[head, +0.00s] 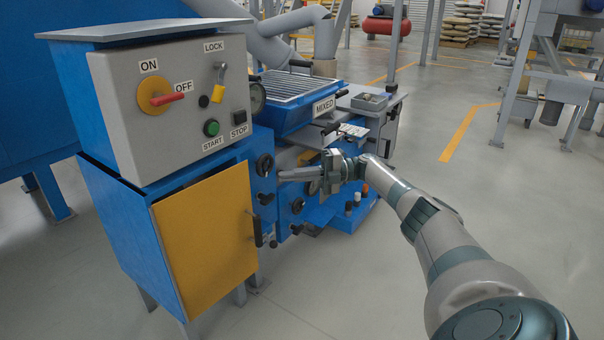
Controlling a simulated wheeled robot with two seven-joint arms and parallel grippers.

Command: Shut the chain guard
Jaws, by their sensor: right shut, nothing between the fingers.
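A yellow panel (205,240) with a dark handle at its right edge covers the front of the blue cabinet; no label names it as the chain guard. My right gripper (281,175) is shut and empty, fingers pointing left, in front of the blue machine and to the right of the panel's handle. It partly hides a yellowish part (314,187) on the machine behind it. I cannot tell whether the fingertips touch anything. My left gripper is not in view.
A grey control box (180,105) with a red-handled switch, lock lever and start and stop buttons stands above the panel. Black knobs (264,165) stick out near my right fingers. A grated tray (300,88) labelled MIXED is behind. Open floor (500,220) lies right.

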